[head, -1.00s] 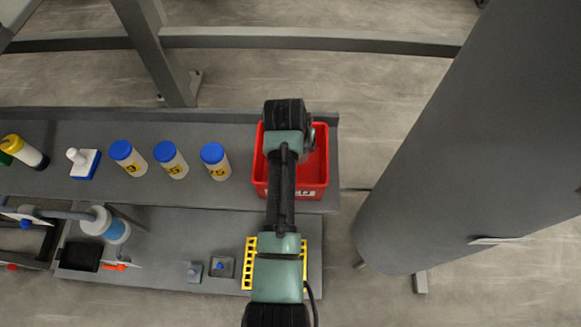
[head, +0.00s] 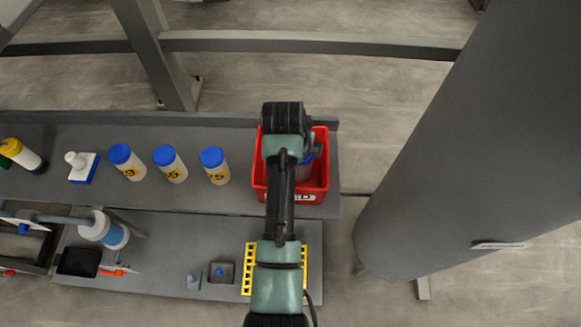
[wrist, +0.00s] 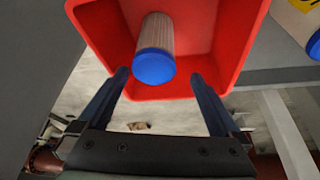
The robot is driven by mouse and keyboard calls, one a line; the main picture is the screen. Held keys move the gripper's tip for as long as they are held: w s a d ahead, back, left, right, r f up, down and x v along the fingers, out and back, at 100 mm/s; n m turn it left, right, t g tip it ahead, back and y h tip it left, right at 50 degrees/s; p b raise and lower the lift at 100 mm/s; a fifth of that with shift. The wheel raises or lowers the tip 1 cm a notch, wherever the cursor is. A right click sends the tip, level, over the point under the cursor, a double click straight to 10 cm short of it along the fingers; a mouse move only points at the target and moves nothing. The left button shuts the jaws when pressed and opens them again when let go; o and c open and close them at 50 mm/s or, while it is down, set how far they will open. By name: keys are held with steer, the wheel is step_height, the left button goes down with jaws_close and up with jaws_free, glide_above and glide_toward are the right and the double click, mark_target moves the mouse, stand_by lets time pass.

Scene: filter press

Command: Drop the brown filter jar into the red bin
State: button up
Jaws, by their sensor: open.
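The brown filter jar (wrist: 157,40), a pleated grey-brown cylinder with a blue lid, shows within the outline of the red bin (wrist: 93,30) in the wrist view. Its lid points toward my gripper (wrist: 160,76). My gripper is open, its two dark fingers apart with no contact on the jar visible. In the head view the red bin (head: 320,185) stands at the shelf's right end, under my arm. Part of the jar (head: 304,172) shows inside it; my wrist hides the rest. I cannot tell whether the jar rests on the bin's floor.
Several jars with blue lids (head: 168,164) stand left of the bin on the grey shelf (head: 100,200). A yellow-capped bottle (head: 25,155) is at the far left. A yellow rack (head: 248,270) lies below the bin. A large grey cylinder (head: 450,160) fills the right side.

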steer(key=b+v, duration=0.2)
steer(key=v, duration=0.9)
steer(key=shift+s+r, duration=0.25)
steer(key=w+r+t+b, duration=0.1)
steer(key=w+r+t, duration=0.1)
steer(key=r+t, duration=0.35)
steer(key=w+d+r+n+t+b, duration=0.1)
steer(key=w+r+t, duration=0.1)
steer(key=r, duration=0.6)
steer(key=w+r+t+b, duration=0.1)
steer(key=w+r+t, duration=0.25)
steer(key=r, duration=0.35)
steer(key=s+r+n+t+b, duration=0.1)
steer(key=s+r+t, duration=0.5)
steer(key=r, duration=0.6)
steer(key=s+r+n+t+y+b, duration=0.1)
steer(key=s+r+t, duration=0.5)
steer(key=s+r, duration=0.5)
steer(key=shift+d+r+b, duration=0.15)
steer(key=shift+r+b, duration=0.2)
steer(key=shift+r, duration=0.55)
